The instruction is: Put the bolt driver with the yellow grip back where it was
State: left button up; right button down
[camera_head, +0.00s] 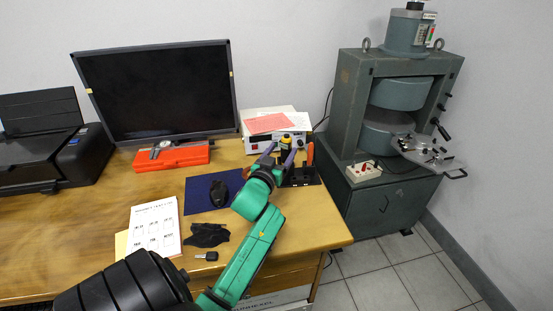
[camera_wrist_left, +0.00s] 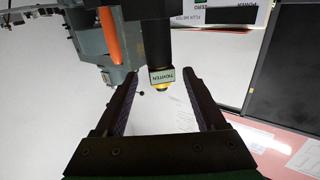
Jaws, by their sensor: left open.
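The bolt driver with the yellow grip (camera_head: 286,142) stands upright at the back right of the desk, by a dark tool stand (camera_head: 303,178). Its lower part is hidden by my gripper. In the left wrist view the driver (camera_wrist_left: 158,45) is a dark shaft with a "TIGHTEN" label and a yellow band, ahead of and between the fingertips. My left gripper (camera_head: 280,153) is open around or just short of it; I cannot tell whether either finger touches it. The fingers also show apart in the left wrist view (camera_wrist_left: 163,85). My right gripper is not in view.
An orange-handled tool (camera_head: 310,154) stands close right of the driver. A white instrument box (camera_head: 262,143) with a pink sheet is behind. A monitor (camera_head: 155,88) and a grey magnet machine (camera_head: 353,110) flank the area.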

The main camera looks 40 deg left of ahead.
pick_arm(q)
jog(key=v, duration=0.4)
jog(key=shift+s+d, duration=0.15)
jog(key=shift+s, duration=0.25)
jog(key=shift+r, duration=0.1)
